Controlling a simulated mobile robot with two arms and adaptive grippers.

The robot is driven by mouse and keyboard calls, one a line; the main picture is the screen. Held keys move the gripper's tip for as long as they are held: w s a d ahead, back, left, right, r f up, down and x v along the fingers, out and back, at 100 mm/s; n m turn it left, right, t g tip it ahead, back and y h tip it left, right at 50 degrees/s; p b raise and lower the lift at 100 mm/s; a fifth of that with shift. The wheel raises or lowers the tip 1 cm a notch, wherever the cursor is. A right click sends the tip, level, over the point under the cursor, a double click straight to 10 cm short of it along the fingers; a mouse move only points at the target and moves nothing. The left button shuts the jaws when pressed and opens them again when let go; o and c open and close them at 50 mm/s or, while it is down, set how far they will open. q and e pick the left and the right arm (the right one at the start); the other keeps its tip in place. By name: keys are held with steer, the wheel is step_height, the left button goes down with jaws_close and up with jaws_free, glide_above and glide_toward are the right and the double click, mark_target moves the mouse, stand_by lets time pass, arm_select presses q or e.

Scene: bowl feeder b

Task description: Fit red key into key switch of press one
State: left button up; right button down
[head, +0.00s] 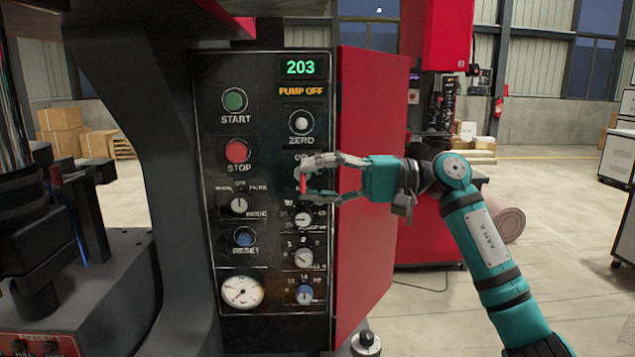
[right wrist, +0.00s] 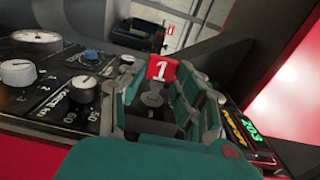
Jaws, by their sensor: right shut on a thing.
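The red key (head: 303,183) is between the fingers of my right gripper (head: 305,178), in front of the press's black control panel (head: 271,262). In the right wrist view the red key (right wrist: 161,69) shows a white 1 on its head, between the shut fingertips of my right gripper (right wrist: 160,88). The key switch is not clearly seen; a round fitting under a partly covered label lies right behind the fingers. I cannot tell whether the key touches it. My left gripper is not in view.
The panel has a green START button (head: 235,99), a red STOP button (head: 237,151), several knobs and a gauge (head: 242,292). Its display (head: 300,67) reads 203, with PUMP OFF below. The red cabinet side (head: 372,255) is close to my right forearm. Open floor lies at the right.

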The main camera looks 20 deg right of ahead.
steer(key=shift+w+d+r+b, duration=0.1)
steer(key=shift+w+d+b, duration=0.1)
steer(key=shift+w+b, duration=0.7)
stand_by(3.2)
stand_by(0.4)
steer(key=c, duration=0.9)
jaws_free()
steer(key=shift+r, duration=0.15)
steer(key=shift+o, duration=0.2)
steer(key=shift+s+d, duration=0.1)
steer(key=shift+d, duration=0.5)
steer(key=v, duration=1)
steer(key=shift+d, duration=0.35)
